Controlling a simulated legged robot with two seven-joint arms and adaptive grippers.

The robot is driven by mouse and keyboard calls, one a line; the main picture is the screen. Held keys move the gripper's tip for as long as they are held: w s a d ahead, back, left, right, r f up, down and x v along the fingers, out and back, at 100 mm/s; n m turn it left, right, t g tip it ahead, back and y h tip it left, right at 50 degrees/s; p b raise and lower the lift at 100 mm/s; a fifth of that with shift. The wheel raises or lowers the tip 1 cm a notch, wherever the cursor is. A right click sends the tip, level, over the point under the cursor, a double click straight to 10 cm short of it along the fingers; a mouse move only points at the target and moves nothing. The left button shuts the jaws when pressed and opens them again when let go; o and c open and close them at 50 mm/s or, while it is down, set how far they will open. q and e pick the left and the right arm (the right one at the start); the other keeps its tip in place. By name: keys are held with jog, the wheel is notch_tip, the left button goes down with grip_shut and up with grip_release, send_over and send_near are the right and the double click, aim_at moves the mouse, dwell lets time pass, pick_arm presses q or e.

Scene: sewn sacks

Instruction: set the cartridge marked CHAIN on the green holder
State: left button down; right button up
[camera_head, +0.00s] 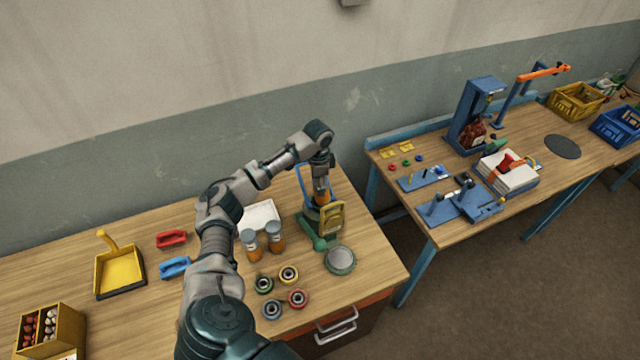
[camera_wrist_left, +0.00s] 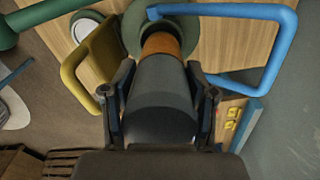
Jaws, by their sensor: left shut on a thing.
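My left gripper (camera_head: 321,172) is shut on a cartridge with a dark grey upper part (camera_wrist_left: 160,100) and an orange lower part (camera_head: 322,190). It holds the cartridge upright over a green holder (camera_head: 322,222), which has a yellow handle and a blue handle around it. In the left wrist view the orange end lies over the round green holder (camera_wrist_left: 130,38); I cannot tell if they touch. No marking on the held cartridge is readable. Two orange cartridges with grey tops, one (camera_head: 253,247) and another (camera_head: 275,240), stand left of the holder. My right gripper is not in view.
A green-rimmed round dish (camera_head: 340,260) sits right of the holder. Several coloured spools (camera_head: 288,275) lie in front, and a white tray (camera_head: 262,213) is behind the cartridges. A yellow dustpan (camera_head: 119,271), brushes (camera_head: 172,239) and a box (camera_head: 48,330) are left. Another bench (camera_head: 540,190) stands right.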

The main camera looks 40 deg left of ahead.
pick_arm(q)
jog(key=shift+s+a+f, duration=0.1)
jog(key=shift+s+f, duration=0.45)
jog(key=shift+f, duration=0.1)
jog(key=shift+w+r, duration=0.15)
jog(key=shift+r, duration=0.15)
jog(key=shift+a+r, duration=0.1)
jog(key=shift+w+a+r, duration=0.2)
jog(key=shift+a+r, duration=0.1)
jog(key=shift+r, duration=0.1)
jog(key=shift+d+r, duration=0.15)
jog(key=shift+d, duration=0.05)
jog(key=shift+s+a, duration=0.1)
jog(key=shift+s, duration=0.05)
dwell(0.4)
jog(key=shift+f, duration=1.25)
dwell(0.4)
jog(key=c, duration=0.6)
grip_release()
jog(key=shift+c, duration=0.2)
